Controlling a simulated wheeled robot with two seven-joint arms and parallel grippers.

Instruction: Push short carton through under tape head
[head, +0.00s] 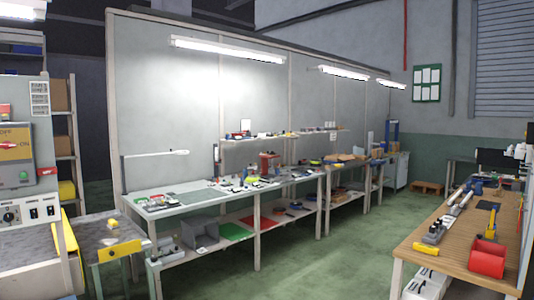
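Neither of my grippers is in view, and no part of my arms can be made out. I cannot pick out a short carton or a tape head for certain. A grey machine with a control panel (22,158), marked OFF and ON, stands at the left edge. A grey-topped table with a yellow-edged front (88,237) stands beside it, with a small yellow item (112,224) on top. Brown boxes (61,96) sit on a rack behind the machine. A blue upright frame (393,132) stands far off at the back, too small to identify.
A long workbench (168,204) with small tools and lower shelves runs along the grey partition. A wooden bench (432,232) with a red bin (487,258) and tools stands at right. The green floor (330,262) between them is clear. A pallet (427,188) lies at the back.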

